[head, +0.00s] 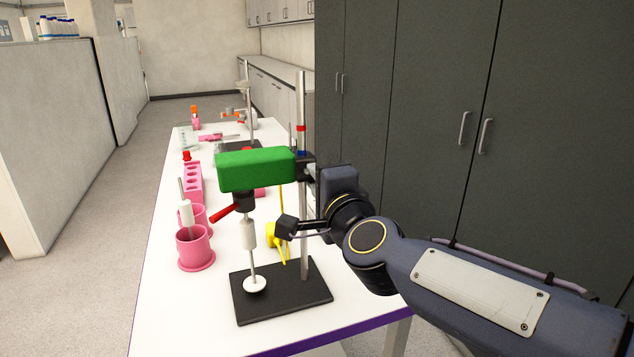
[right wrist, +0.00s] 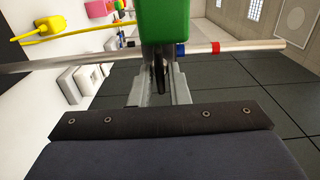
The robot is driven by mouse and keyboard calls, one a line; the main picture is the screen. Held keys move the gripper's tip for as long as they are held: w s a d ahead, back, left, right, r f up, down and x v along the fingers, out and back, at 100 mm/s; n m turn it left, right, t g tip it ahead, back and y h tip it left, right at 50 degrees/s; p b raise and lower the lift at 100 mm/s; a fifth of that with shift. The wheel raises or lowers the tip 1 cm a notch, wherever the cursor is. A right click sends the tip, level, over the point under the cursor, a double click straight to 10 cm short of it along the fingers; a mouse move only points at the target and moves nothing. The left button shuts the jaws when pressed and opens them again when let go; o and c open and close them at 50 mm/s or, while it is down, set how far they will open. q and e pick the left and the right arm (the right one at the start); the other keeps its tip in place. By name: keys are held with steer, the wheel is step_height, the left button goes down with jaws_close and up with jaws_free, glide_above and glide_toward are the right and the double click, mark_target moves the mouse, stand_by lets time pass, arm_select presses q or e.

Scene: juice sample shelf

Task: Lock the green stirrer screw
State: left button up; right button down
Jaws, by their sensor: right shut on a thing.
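The green stirrer (head: 255,170) is held on a metal rod (head: 302,240) above a black base plate (head: 300,300). Its shaft hangs down to a white disc above the plate. My right gripper (head: 314,172) is at the right end of the stirrer, beside the rod. In the right wrist view, my gripper's two grey fingers (right wrist: 159,88) are shut on the dark stirrer screw (right wrist: 160,75), just behind the green body (right wrist: 163,20). The screw is mostly hidden by the gripper in the head view. My left gripper is not in view.
More lab items are at the far end. Dark cabinets (head: 410,110) stand to the right.

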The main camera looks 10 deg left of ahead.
steer(key=shift+r, duration=0.15)
stand_by(0.3)
steer(key=c, duration=1.4)
jaws_free()
steer(key=v, duration=0.7)
steer(key=shift+s+d, duration=0.25)
steer(key=shift+s, duration=0.1)
steer(key=shift+d, duration=0.1)
steer(key=d+f+n+g+p, duration=0.1)
steer(key=d+n+g+p, duration=0.15)
steer(key=d, duration=0.75)
steer(key=s+d+f+n+g+h+p, duration=0.1)
steer(key=s+d+f+n+g+h, duration=0.1)
steer(key=s+d+f, duration=0.4)
steer(key=s+d+f+n+g+h+p, duration=0.2)
steer(key=s+d+f, duration=0.4)
steer(key=s+d, duration=0.1)
steer(key=s+d+f+n+g+h+p, duration=0.1)
steer(key=s+d+f+n+g+h, duration=0.1)
steer(key=s+d+f, duration=0.4)
steer(key=shift+s+d+f+n+g, duration=0.15)
steer(key=shift+s+n+g, duration=0.1)
steer(key=shift+s, duration=0.2)
steer(key=shift+s+d+f+n+g, duration=0.1)
steer(key=shift+s+d+n+g, duration=0.1)
steer(key=shift+s, duration=0.3)
